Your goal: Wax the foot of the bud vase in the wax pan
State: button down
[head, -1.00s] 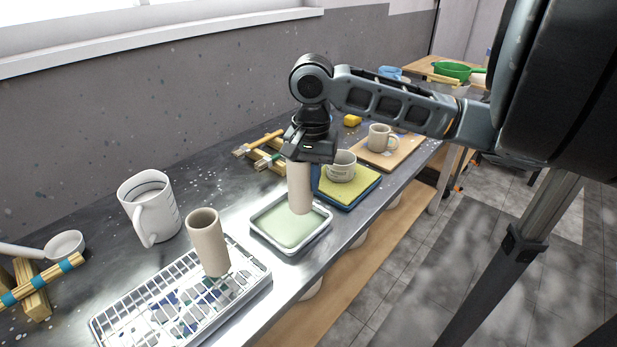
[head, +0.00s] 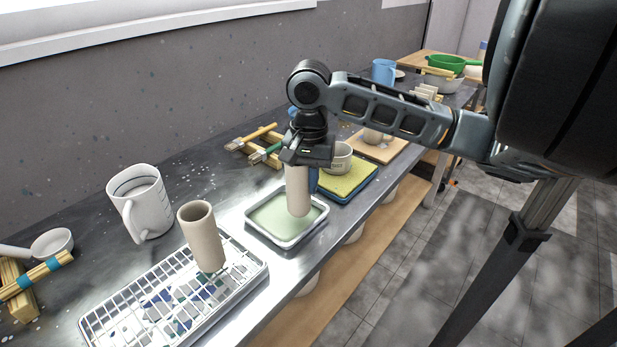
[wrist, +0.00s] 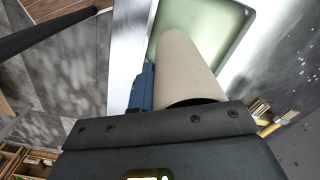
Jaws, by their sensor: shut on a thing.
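My gripper (head: 307,160) is shut on a beige cylindrical bud vase (head: 297,192) and holds it upright over the wax pan (head: 258,233). The pan is a shallow white-rimmed tray with pale green wax. The vase's lower end is over or in the green surface; I cannot tell whether it touches. In the wrist view the vase (wrist: 186,68) extends from the gripper toward the green pan (wrist: 225,22), and its far end lies against the green.
A second beige cylinder (head: 201,238) stands on a white wire rack (head: 110,322) left of the pan. A white pitcher (head: 150,212) is behind the rack. A yellow sponge on a blue tray (head: 352,176), a mug (head: 340,160) and brushes (head: 255,138) are close behind the pan.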

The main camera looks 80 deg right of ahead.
aim_at(308, 194)
jog(key=shift+f+b, duration=0.3)
jog(key=shift+f, duration=0.45)
jog(key=shift+f, duration=0.65)
dwell(0.7)
jog(key=shift+f, duration=0.4)
dwell(1.1)
jog(key=shift+r+p, duration=0.55)
jog(key=shift+r, duration=0.25)
jog(key=shift+r, duration=0.15)
jog(key=shift+r+p, duration=0.9)
jog(key=shift+p, duration=0.05)
